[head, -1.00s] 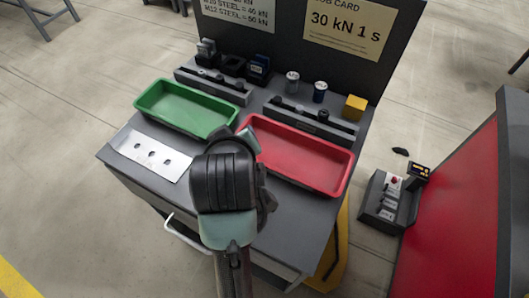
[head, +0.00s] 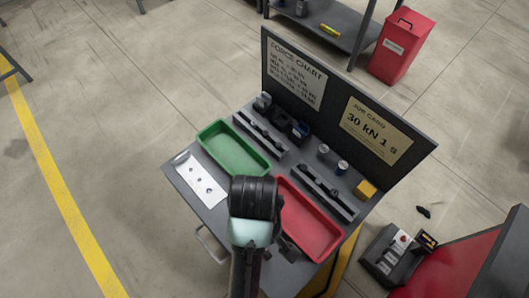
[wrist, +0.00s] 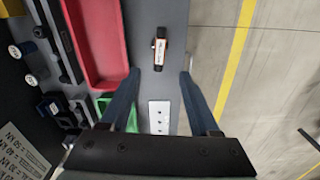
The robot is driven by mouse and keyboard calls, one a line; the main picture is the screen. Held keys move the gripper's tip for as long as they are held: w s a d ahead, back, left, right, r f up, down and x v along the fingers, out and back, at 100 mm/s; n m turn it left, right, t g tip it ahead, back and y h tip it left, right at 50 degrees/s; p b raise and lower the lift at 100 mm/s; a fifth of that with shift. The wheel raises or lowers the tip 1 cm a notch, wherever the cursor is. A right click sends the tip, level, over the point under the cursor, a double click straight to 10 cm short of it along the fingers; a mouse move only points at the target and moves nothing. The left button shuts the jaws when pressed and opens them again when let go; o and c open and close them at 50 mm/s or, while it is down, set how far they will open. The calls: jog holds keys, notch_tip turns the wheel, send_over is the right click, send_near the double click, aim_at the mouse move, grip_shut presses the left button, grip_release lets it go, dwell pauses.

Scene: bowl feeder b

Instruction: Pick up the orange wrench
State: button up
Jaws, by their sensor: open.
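No plainly orange wrench shows in the head view. In the wrist view a small tool-like object (wrist: 160,52) with a dark end and a white and orange face lies on the grey bench top; I cannot tell whether it is the orange wrench. My gripper (wrist: 158,76) is open and empty, with its two blue-grey fingers apart. The object appears just beyond the fingertips, roughly centred between them. In the head view my wrist (head: 254,200) hides the fingers and part of the bench.
A red tray (head: 322,252) and a green tray (head: 212,134) stand on the bench. A white plate with holes (head: 201,180) lies near its left edge. A dark board (head: 335,85) rises behind. A red bin (head: 401,48) and a shelf (head: 315,26) stand beyond.

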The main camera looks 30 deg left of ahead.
notch_tip(320, 180, down, 7)
jog(key=shift+s+r, duration=0.15)
jog(key=shift+f+p, duration=0.5)
jog(key=shift+f, duration=2.55)
jog(key=shift+f, duration=0.2)
grip_shut()
